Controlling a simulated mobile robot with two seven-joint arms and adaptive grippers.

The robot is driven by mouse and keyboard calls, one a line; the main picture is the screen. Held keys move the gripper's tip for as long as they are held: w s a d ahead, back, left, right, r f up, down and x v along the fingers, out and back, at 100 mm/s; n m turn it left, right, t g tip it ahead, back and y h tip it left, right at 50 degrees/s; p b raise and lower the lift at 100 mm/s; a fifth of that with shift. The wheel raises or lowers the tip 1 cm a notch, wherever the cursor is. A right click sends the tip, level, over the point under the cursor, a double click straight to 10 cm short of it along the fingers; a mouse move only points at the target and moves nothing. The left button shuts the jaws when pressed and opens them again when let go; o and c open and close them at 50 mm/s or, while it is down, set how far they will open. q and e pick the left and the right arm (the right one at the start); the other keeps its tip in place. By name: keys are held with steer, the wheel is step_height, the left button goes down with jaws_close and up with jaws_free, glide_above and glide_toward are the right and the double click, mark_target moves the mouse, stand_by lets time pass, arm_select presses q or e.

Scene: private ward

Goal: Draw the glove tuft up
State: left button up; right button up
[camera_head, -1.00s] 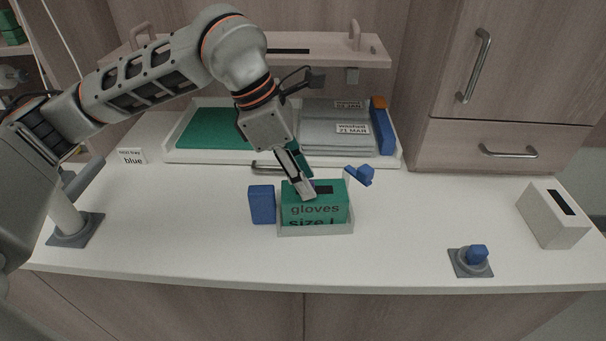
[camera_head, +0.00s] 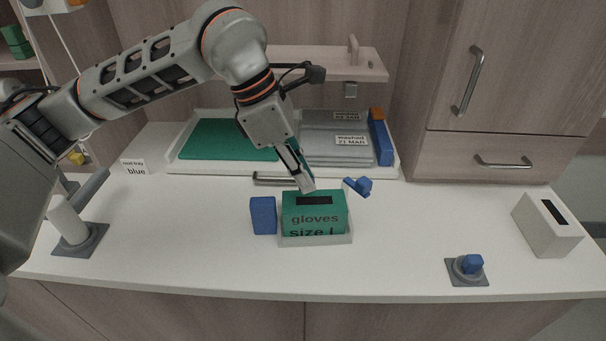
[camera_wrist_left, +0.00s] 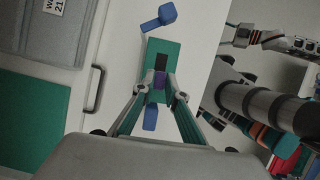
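My left gripper (camera_head: 306,187) is just above the box top, pointing down. In the left wrist view, the purple glove tuft (camera_wrist_left: 159,80) sits between the fingertips of my left gripper (camera_wrist_left: 157,86), which close in on it from both sides. The black slot (camera_wrist_left: 163,61) shows beside it. In the head view the tuft is hidden by the fingers. Part of my right arm shows in the left wrist view; its finger state is unclear.
A blue block (camera_head: 263,215) stands close left of the box. A blue piece (camera_head: 359,186) lies behind right. A grey base with a blue knob (camera_head: 472,264) and a white box (camera_head: 547,225) stand right. A white tray (camera_head: 399,166) is behind. The front counter is clear.

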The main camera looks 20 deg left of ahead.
arm_select(q)
steer(key=o, duration=0.3)
steer(key=v, duration=1.2)
stand_by(0.3)
